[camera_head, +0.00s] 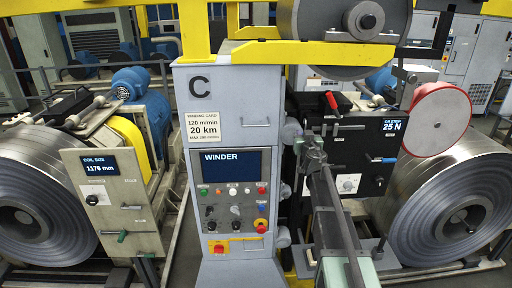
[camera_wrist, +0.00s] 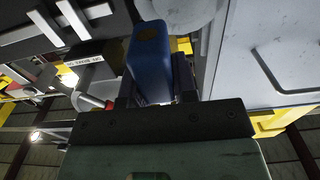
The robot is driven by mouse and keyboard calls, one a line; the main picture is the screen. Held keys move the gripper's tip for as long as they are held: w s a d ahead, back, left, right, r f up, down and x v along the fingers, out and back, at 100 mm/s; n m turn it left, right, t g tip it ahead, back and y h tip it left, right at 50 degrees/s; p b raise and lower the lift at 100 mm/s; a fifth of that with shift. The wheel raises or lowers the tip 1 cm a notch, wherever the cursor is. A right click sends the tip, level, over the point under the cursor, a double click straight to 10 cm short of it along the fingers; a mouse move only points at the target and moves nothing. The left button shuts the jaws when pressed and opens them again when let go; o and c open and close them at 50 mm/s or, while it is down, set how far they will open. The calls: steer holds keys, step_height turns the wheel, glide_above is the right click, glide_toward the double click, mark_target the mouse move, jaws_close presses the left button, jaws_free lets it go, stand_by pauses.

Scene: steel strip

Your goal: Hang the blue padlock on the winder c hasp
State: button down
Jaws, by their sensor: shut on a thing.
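The blue padlock (camera_wrist: 150,62) sits between the two dark fingers of my gripper (camera_wrist: 154,85) in the wrist view. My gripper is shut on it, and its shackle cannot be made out. In the head view my gripper (camera_head: 309,145) is right of the grey winder column marked C (camera_head: 232,105), in front of the black panel. The padlock is not discernible there. A red handle on a yellow plate (camera_head: 219,247) is low on the column, below the WINDER screen (camera_head: 232,165). I cannot tell for sure which fitting is the hasp.
A black panel reading 25 N (camera_head: 375,150) with a red lever (camera_head: 332,102) stands behind my arm. Another coil (camera_head: 40,215) is at left. A yellow beam (camera_head: 300,52) crosses above.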

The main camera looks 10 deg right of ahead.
steer(key=w+a+f+b, duration=0.1)
steer(key=w+a, duration=0.1)
steer(key=a, duration=1.5)
steer(key=shift+a+f, duration=0.25)
steer(key=shift+a, duration=0.05)
steer(key=c, duration=0.9)
jaws_free()
steer(key=shift+w, duration=0.1)
steer(key=s+a, duration=0.1)
steer(key=s, duration=0.9)
steer(key=shift+s+a, duration=0.2)
steer(key=shift+s, duration=0.15)
